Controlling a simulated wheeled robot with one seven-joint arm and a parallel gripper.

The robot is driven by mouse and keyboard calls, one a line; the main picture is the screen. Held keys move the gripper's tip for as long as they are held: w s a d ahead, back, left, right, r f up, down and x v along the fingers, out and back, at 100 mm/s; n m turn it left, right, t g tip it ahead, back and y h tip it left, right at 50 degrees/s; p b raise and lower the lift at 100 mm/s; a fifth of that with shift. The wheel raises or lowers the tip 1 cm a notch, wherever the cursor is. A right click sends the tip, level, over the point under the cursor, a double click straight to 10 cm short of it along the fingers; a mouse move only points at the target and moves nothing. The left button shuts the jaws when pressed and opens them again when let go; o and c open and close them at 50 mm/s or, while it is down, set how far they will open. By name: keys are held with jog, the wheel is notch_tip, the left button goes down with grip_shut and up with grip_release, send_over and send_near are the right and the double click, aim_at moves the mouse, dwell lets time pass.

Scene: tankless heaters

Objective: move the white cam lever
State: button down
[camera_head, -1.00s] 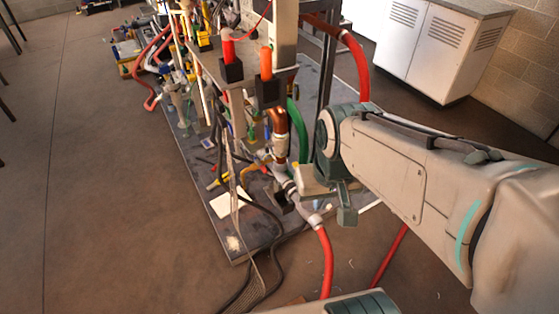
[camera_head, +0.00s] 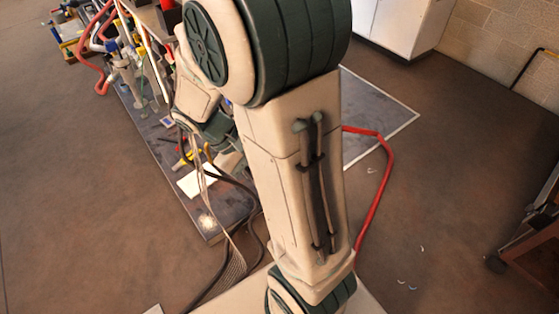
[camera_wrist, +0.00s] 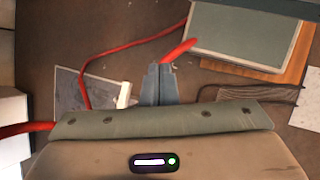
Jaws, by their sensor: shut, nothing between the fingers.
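My gripper (camera_wrist: 160,84) shows in the wrist view with its two grey fingers together and nothing between them. A small white piece (camera_wrist: 124,95) shows just left of the fingers, apart from them in the picture; I cannot tell whether it is the white cam lever. A red hose (camera_wrist: 178,51) runs up and right from close by the fingertips; I cannot tell if they touch. In the head view my arm covers the middle of the pipe rig, and I cannot make out the white cam lever or my fingertips there.
The rig stands on a dark grey base (camera_head: 178,205) with several pipes and tools. A red hose (camera_head: 377,190) lies on the floor right of my arm. Loose cables (camera_head: 235,265) trail off the base. A white cabinet (camera_head: 405,22) stands behind. Floor at the left is clear.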

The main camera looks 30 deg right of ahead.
jog(key=w+d+f+n+t+h+b, duration=0.2)
jog(key=w+f+n+h+b, duration=0.25)
jog(key=f, duration=0.65)
jog(key=w+d+f+n+t+h+b, duration=0.2)
jog(key=w+d+f+n+h+b, duration=0.25)
jog(key=f, duration=0.65)
jog(key=w+d+f+n+t+h+b, duration=0.15)
jog(key=f+n+h+b, duration=0.35)
jog(key=f, duration=0.6)
jog(key=d+r+m+h+b, duration=0.1)
jog(key=d+r+b, duration=0.2)
jog(key=d+r, duration=0.3)
jog(key=shift+b+x, duration=0.4)
jog(key=shift+x, duration=1.05)
